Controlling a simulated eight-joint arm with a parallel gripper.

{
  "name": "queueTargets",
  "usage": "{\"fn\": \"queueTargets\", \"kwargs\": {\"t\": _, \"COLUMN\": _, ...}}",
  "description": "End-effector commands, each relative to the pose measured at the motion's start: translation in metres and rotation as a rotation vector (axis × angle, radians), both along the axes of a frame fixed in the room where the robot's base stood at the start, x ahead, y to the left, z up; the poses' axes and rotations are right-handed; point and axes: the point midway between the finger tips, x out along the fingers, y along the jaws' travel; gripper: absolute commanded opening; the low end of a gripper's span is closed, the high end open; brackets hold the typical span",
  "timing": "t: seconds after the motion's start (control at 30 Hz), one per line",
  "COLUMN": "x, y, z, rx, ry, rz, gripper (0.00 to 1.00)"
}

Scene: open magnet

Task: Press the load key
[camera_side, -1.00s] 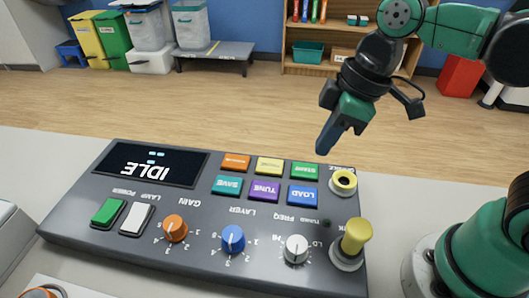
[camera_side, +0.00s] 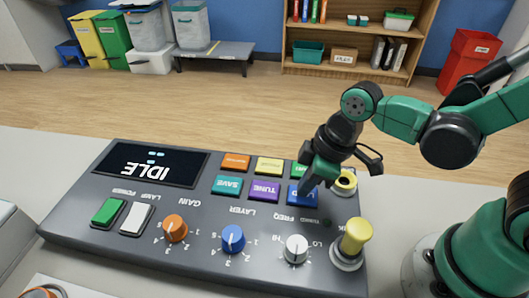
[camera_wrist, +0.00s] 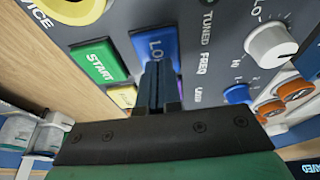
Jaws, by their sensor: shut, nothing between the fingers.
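The blue load key (camera_side: 296,194) is on the right part of the grey console (camera_side: 110,240), in the lower row of keys. My gripper (camera_side: 304,190) is shut and empty, its fingertips pointing down over the load key and hiding part of it. In the wrist view the load key (camera_wrist: 152,42) shows just beyond my shut fingertips (camera_wrist: 160,68). The fingertips overlap its near edge; I cannot tell whether they touch it. The console's display (camera_side: 150,163) reads IDLE.
Close around are the purple TUNE key (camera_side: 265,191), the green START key (camera_wrist: 95,62), a yellow ring socket (camera_side: 345,182) and a yellow knob (camera_side: 355,235). Dials and two switches line the console's near side. A shelf (camera_side: 350,68) and bins stand far behind.

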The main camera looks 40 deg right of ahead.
Motion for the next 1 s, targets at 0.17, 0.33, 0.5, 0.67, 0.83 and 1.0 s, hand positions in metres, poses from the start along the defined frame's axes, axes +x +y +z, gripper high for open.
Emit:
{"fn": "queueTargets", "kwargs": {"t": 0.17, "x": 0.000, "y": 0.000, "z": -0.001, "rx": 0.000, "ry": 0.000, "rz": 0.000, "gripper": 0.00}}
{"fn": "queueTargets", "kwargs": {"t": 0.33, "x": 0.000, "y": 0.000, "z": -0.001, "rx": 0.000, "ry": 0.000, "rz": 0.000, "gripper": 0.00}}
{"fn": "queueTargets", "kwargs": {"t": 0.5, "x": 0.001, "y": 0.000, "z": -0.011, "rx": 0.001, "ry": 0.001, "rz": 0.000, "gripper": 0.00}}
{"fn": "queueTargets", "kwargs": {"t": 0.67, "x": 0.000, "y": 0.000, "z": -0.018, "rx": -0.001, "ry": 0.001, "rz": 0.001, "gripper": 0.00}}
{"fn": "queueTargets", "kwargs": {"t": 0.83, "x": 0.000, "y": 0.000, "z": -0.019, "rx": -0.005, "ry": 0.000, "rz": 0.001, "gripper": 0.00}}
{"fn": "queueTargets", "kwargs": {"t": 1.0, "x": 0.000, "y": 0.001, "z": -0.019, "rx": -0.005, "ry": 0.000, "rz": 0.001, "gripper": 0.00}}
